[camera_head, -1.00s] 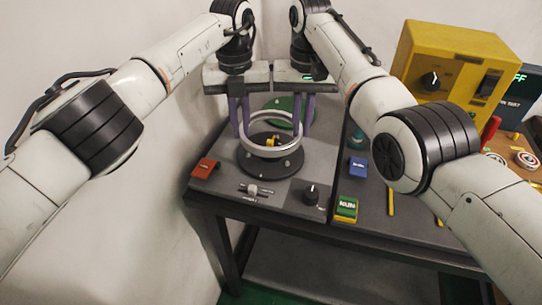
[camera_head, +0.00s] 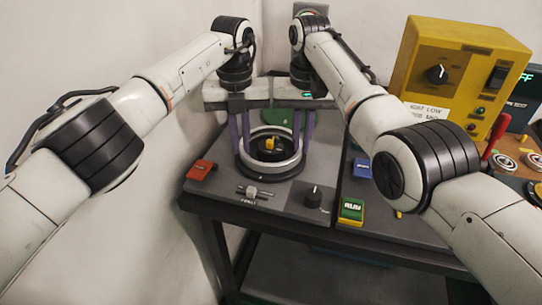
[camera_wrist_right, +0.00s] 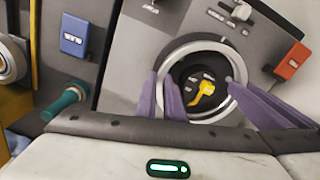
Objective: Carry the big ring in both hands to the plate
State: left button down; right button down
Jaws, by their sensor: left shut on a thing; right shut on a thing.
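The big ring (camera_head: 270,167) is a pale metal hoop lying level, low over a dark round plate (camera_head: 292,174), with a yellow piece (camera_head: 270,144) inside the hoop. I cannot tell whether the ring touches the plate. My left gripper (camera_head: 240,150), with purple fingers, is shut on the ring's left side. My right gripper (camera_head: 305,142) is shut on its right side. In the right wrist view the ring (camera_wrist_right: 206,116) surrounds the yellow piece (camera_wrist_right: 203,92), with my right gripper (camera_wrist_right: 166,98) at its left edge.
A green disc (camera_head: 279,117) lies behind the ring. To the right are a blue button (camera_head: 361,168), a green-yellow button (camera_head: 351,211) and a yellow box (camera_head: 465,65). A wall stands close at left.

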pick_arm(q)
jog(key=shift+f, duration=0.1)
pick_arm(e)
jog(key=shift+s+f, duration=0.1)
jog(key=shift+s, duration=0.05)
pick_arm(q)
jog(key=c, duration=1.9)
grip_release()
jog(key=shift+f, duration=0.1)
pick_arm(e)
jog(key=c, duration=1.9)
grip_release()
jog(key=shift+a, duration=0.1)
pick_arm(q)
jog(key=shift+o, duration=0.2)
jog(key=shift+s, duration=0.1)
pick_arm(e)
jog(key=shift+o, duration=0.2)
pick_arm(q)
jog(key=shift+d, duration=0.2)
